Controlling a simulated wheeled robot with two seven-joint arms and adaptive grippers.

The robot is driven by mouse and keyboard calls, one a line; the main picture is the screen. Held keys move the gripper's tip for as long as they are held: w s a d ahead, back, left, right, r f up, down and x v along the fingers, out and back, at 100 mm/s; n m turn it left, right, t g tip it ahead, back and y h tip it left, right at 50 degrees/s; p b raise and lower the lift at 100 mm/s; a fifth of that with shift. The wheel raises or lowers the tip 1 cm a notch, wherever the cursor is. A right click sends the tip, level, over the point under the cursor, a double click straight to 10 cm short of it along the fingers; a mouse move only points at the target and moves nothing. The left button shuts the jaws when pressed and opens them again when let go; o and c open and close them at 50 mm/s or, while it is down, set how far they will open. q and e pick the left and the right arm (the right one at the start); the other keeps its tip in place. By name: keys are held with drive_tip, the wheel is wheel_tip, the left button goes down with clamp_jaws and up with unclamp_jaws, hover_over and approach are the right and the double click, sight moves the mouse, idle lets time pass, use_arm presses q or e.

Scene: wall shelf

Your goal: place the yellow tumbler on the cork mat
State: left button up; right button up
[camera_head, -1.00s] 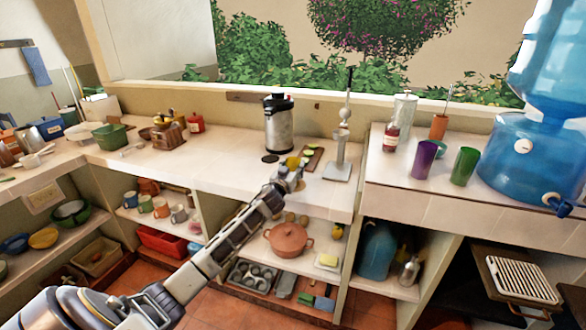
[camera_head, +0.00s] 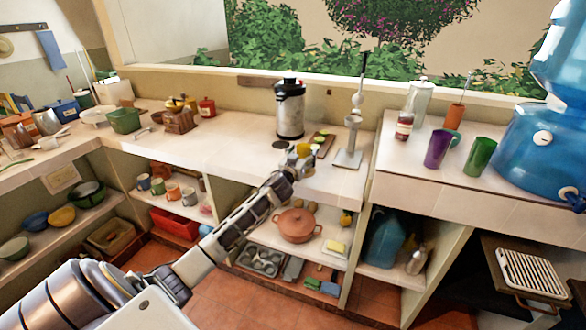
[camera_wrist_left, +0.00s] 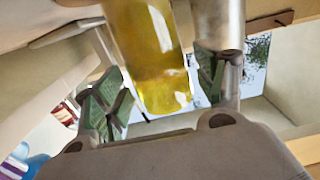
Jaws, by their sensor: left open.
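The yellow tumbler (camera_head: 304,149) is on the counter, left of the cutting board, partly hidden behind my left gripper (camera_head: 294,166). In the left wrist view, the translucent yellow tumbler (camera_wrist_left: 150,55) shows large between the two green-padded fingers of my left gripper (camera_wrist_left: 163,90). The fingers are spread, with visible gaps to the tumbler. A small dark round mat (camera_head: 280,144) lies on the counter in front of the steel dispenser; I cannot tell for sure that it is the cork mat. My right gripper is not in view.
A steel dispenser (camera_head: 289,110) stands behind the tumbler. A cutting board (camera_head: 322,146) with green pieces and a tall metal stand (camera_head: 348,155) are to the right. Purple (camera_head: 438,148) and green (camera_head: 479,157) cups stand on the higher right counter.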

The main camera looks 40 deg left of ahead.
use_arm(q)
drive_tip(key=v, duration=1)
drive_tip(key=shift+s, duration=0.25)
drive_tip(key=shift+d, duration=0.1)
idle(0.8)
